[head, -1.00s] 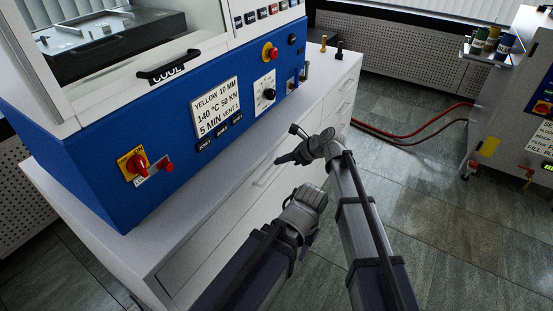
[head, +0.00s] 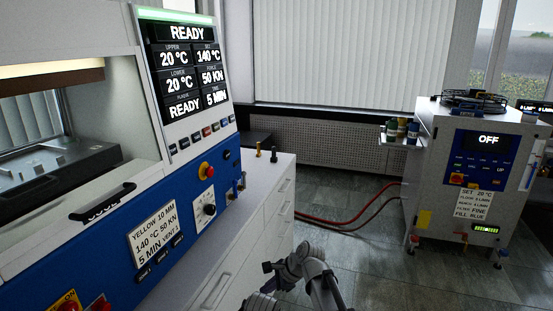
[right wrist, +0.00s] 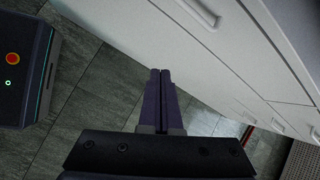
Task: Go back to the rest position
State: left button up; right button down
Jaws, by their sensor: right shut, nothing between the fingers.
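My right gripper (head: 268,267) shows at the bottom middle of the head view, in front of the white cabinet's drawers. In the right wrist view its two dark fingers (right wrist: 160,76) lie together, shut with nothing between them. They point toward the white drawer fronts (right wrist: 195,62), with floor showing around them. Part of another of my arm links shows at the bottom edge of the head view, left of the right wrist. My left gripper does not show.
The blue and white press (head: 110,235) stands on the white cabinet (head: 262,205) at left, its screen reading READY. A grey machine (head: 440,200) reading OFF stands at right. Red and dark hoses (head: 345,222) lie on the floor between. The tiled floor (head: 385,275) ahead is mostly clear.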

jog(key=s+d+f+n+g+h, duration=0.1)
jog(key=s+d+f+n+h, duration=0.15)
jog(key=s+d+n, duration=0.65)
jog(key=s+d+f+n+g+h, duration=0.15)
jog(key=s+d+n+h, duration=0.25)
jog(key=s+d+n, duration=0.55)
jog(key=s+a+h, duration=0.1)
jog(key=s+a, duration=0.2)
jog(key=a, duration=0.5)
notch_tip(320, 180, up, 16)
jog(key=p, duration=1.5)
jog(key=shift+s+a+n+p, duration=0.15)
jog(key=shift+a+n+p, duration=0.15)
jog(key=shift+n, duration=0.15)
jog(key=shift+f, duration=0.15)
